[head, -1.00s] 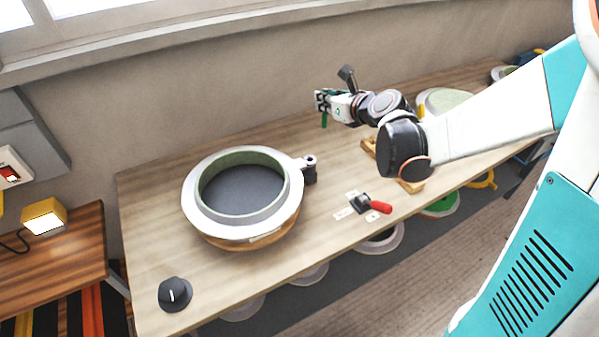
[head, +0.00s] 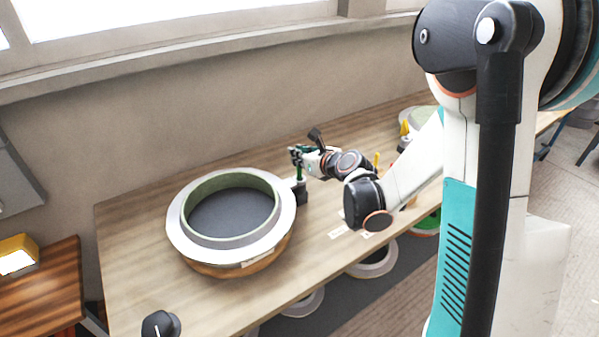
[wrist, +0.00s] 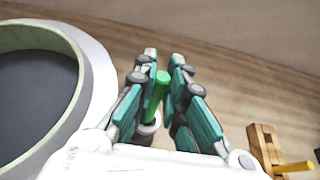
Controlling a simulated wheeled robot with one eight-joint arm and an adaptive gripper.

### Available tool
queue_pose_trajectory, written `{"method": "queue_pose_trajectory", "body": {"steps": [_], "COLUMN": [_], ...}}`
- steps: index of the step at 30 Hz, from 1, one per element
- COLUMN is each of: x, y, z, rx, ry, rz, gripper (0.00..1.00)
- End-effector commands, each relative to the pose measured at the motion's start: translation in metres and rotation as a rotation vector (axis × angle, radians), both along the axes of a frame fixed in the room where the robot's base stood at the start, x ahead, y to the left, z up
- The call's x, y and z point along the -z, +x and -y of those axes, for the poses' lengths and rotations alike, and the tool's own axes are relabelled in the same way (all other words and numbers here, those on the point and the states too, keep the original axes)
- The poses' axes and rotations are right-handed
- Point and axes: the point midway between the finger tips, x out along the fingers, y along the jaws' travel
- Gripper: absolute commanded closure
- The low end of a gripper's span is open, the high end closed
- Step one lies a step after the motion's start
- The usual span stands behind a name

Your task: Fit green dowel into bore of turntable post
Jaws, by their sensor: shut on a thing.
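My gripper (head: 297,154) is shut on the green dowel (head: 299,172), right of the turntable. In the wrist view the fingers (wrist: 164,66) flank the dowel (wrist: 157,95), whose top end shows between them. The turntable (head: 232,258) carries a pale ring with a green inner wall and a dark floor. The dark turntable post (head: 302,193) stands at its right side, directly below the dowel. In the wrist view the grey top of the post (wrist: 146,130) shows at the dowel's lower end. Whether the dowel tip is above the bore or inside it cannot be told.
A black knob (head: 160,325) is at the bench's near left corner. A wooden block with a yellow peg (wrist: 265,145) stands right of my gripper in the wrist view. The wall (head: 200,130) runs behind the bench. Bare bench top (head: 130,225) lies left of the turntable.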

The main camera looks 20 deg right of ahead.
Motion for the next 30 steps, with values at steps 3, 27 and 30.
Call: {"method": "queue_pose_trajectory", "body": {"steps": [3, 27, 30], "x": [0.007, 0.047, 0.047], "y": [0.0, 0.0, 0.0], "z": [0.0, 0.0, 0.0], "rx": [0.0, 0.0, 0.0], "ry": [0.0, 0.0, 0.0], "rz": [0.0, 0.0, 0.0], "gripper": [1.0, 0.68, 0.68]}}
